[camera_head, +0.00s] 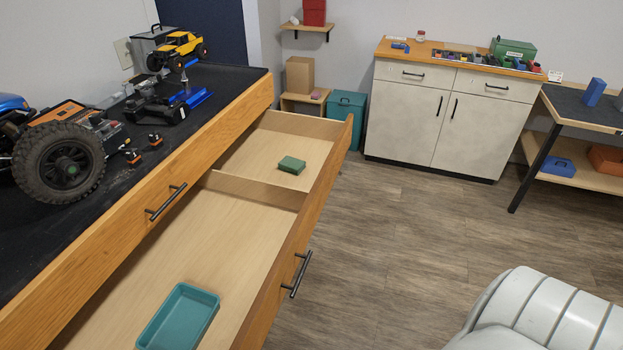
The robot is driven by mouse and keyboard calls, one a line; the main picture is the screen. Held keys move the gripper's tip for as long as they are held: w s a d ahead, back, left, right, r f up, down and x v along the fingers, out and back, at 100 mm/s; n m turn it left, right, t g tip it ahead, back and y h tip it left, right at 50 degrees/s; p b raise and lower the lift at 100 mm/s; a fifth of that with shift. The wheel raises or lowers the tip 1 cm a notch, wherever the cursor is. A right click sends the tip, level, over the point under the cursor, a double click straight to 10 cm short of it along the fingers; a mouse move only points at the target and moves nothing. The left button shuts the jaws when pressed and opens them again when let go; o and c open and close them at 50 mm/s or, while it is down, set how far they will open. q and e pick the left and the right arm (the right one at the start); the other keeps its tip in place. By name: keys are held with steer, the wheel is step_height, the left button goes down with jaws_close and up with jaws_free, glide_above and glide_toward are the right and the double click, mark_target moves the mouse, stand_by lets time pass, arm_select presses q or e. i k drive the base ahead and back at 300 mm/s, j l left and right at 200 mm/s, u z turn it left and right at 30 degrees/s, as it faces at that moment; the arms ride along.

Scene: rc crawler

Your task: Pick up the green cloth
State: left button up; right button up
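The green cloth (291,165) looks like a small folded block. It lies flat on the pale wooden bottom of the far compartment of the open drawer (235,225), near the divider. Nothing covers it. Neither my left nor my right gripper is in view.
A teal tray (180,317) lies in the drawer's near compartment. The workbench (50,240) above holds a large-wheeled crawler (62,160), a yellow crawler (180,48) and parts. A white cabinet (440,115) stands at the back.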

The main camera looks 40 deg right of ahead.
mark_target(294, 166)
steer(key=k+z, duration=0.15)
steer(key=z, duration=0.7)
